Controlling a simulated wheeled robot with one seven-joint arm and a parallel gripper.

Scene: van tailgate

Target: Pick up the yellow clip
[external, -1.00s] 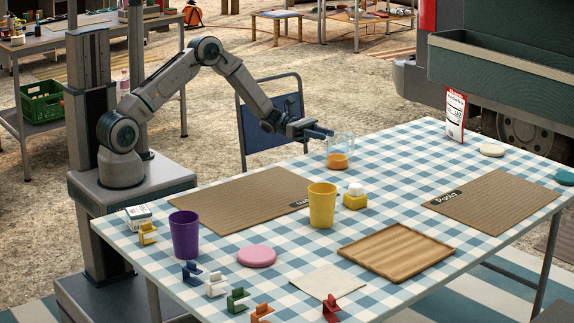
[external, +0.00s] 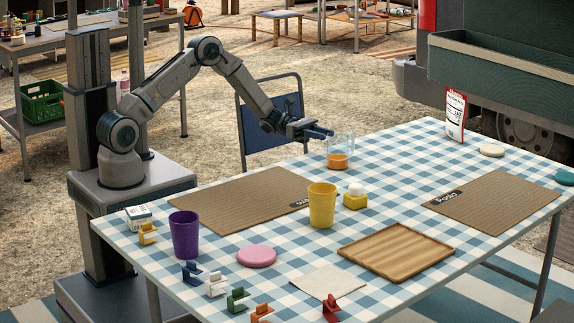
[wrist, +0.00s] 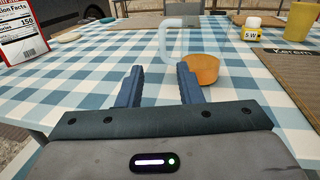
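The yellow clip (external: 148,233) stands near the left corner of the checked table, in front of a small white box (external: 138,216). It does not show in the wrist view. My gripper (external: 322,134) is far from it, over the table's back edge beside the clear jug (external: 340,151) with orange liquid. In the wrist view my gripper (wrist: 158,84) has its fingers apart with nothing between them. The jug (wrist: 202,68) is just beyond the right finger; I cannot tell if they touch.
A purple cup (external: 185,235) stands right of the yellow clip. Blue (external: 191,272), white (external: 215,284), green (external: 237,300), orange (external: 261,313) and red (external: 331,308) clips line the front edge. A yellow cup (external: 321,205) stands mid-table. A placemat (external: 240,200) lies between the clip and my gripper.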

